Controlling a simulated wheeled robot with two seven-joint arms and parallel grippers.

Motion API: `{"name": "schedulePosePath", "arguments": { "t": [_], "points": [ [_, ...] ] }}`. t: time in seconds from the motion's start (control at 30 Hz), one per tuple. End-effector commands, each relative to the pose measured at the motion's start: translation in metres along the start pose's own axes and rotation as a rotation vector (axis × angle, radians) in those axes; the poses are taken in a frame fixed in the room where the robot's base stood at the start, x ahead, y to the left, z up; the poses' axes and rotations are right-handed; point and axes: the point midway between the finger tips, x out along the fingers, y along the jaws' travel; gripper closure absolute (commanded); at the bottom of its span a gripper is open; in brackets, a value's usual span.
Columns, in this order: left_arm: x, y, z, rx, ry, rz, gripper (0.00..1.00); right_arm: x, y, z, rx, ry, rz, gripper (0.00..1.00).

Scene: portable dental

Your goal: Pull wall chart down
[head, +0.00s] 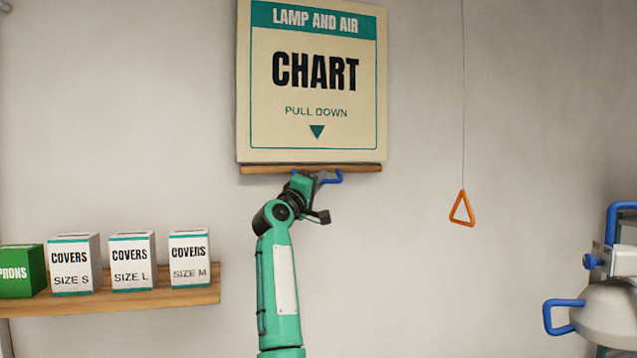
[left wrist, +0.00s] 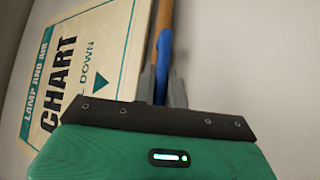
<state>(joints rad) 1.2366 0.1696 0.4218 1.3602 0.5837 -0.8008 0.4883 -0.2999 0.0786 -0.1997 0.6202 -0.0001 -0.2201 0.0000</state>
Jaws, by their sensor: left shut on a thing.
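The wall chart (head: 315,125) hangs on the wall at the upper middle, with "LAMP AND AIR", "CHART" and "PULL DOWN" over a down arrow. A wooden bar (head: 260,169) runs along its bottom edge, with a blue handle (head: 330,178) below it. My left gripper (head: 312,178) reaches up to the handle from below. In the left wrist view the chart (left wrist: 80,75) lies tilted at the left, and the grey fingers of my left gripper (left wrist: 162,88) are shut on the blue handle (left wrist: 165,55). The grip is partly hidden in the head view. My right gripper is not in view.
A wooden shelf (head: 130,299) at the left holds white covers boxes (head: 132,262) and a green box (head: 20,272). An orange triangle pull (head: 462,209) hangs on a cord at the right. A lamp-like grey fixture with a blue handle (head: 560,317) stands at the right edge.

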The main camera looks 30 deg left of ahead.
Motion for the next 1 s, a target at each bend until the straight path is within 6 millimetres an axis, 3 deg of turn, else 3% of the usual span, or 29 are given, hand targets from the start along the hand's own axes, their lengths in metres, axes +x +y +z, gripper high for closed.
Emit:
{"name": "schedulePosePath", "arguments": {
  "t": [0.17, 0.37, 1.0],
  "points": [
    [-0.004, -0.010, 0.004, 0.000, 0.000, -0.001, 1.00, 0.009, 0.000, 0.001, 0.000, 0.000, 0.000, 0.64],
    [-0.018, -0.040, 0.018, 0.002, -0.001, -0.004, 1.00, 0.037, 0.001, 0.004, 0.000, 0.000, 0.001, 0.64],
    [-0.086, -0.186, 0.086, 0.001, -0.001, -0.004, 1.00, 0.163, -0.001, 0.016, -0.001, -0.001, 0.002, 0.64]
  ]
}}
